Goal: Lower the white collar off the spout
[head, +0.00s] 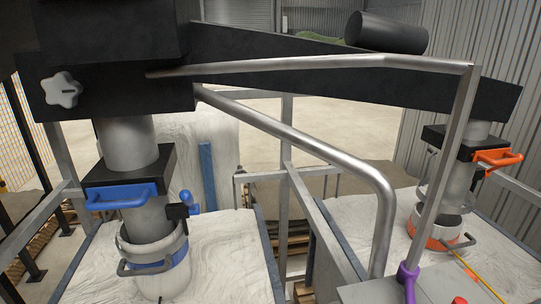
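At the left, a grey metal spout (126,143) hangs from a dark housing and passes through a black block with a blue handle (122,196). A whitish collar (133,250) surrounds its lower end, with a blue band and a grey handle (143,268). At the right, a second grey spout (457,184) has an orange handle (498,157). Around its lower end is another white collar (424,231) with an orange band and grey handles. Both collars sit up around their spouts. I cannot tell which collar the task means. Neither of my grippers is in view.
Bent metal rails (330,160) cross the middle, in front of the spouts. Large white bags (225,255) lie under both spouts. A black cylinder (386,33) rests on the dark beam. A purple clamp (408,273) is on a post at the lower right. Open floor lies behind.

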